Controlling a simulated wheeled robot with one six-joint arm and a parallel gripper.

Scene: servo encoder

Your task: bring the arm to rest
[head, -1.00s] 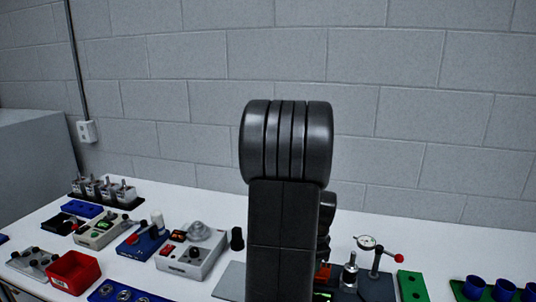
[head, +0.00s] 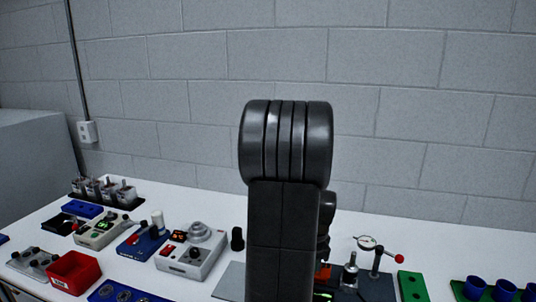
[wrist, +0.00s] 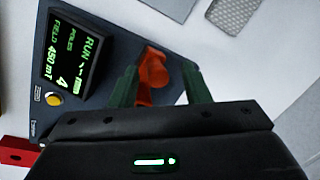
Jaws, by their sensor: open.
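My gripper (wrist: 160,86) shows in the wrist view as two green fingers standing apart. An orange part (wrist: 153,72) lies between and beyond the fingers; I cannot tell whether either finger touches it. It belongs to or sits on a dark unit (wrist: 110,32) with a lit screen (wrist: 68,52) reading RUN, POLES 4, FIELD 450 mT, and a yellow button (wrist: 53,99). In the head view my own black arm stands upright in the middle and hides my gripper and most of that unit.
The white bench (head: 215,285) is crowded. Left of my arm are a red bin (head: 74,273), a grey control box (head: 192,254) and a blue device (head: 143,241). To the right are a dial gauge stand (head: 376,263), a green plate (head: 412,286) and blue cups (head: 503,289). A block wall (head: 430,100) stands behind.

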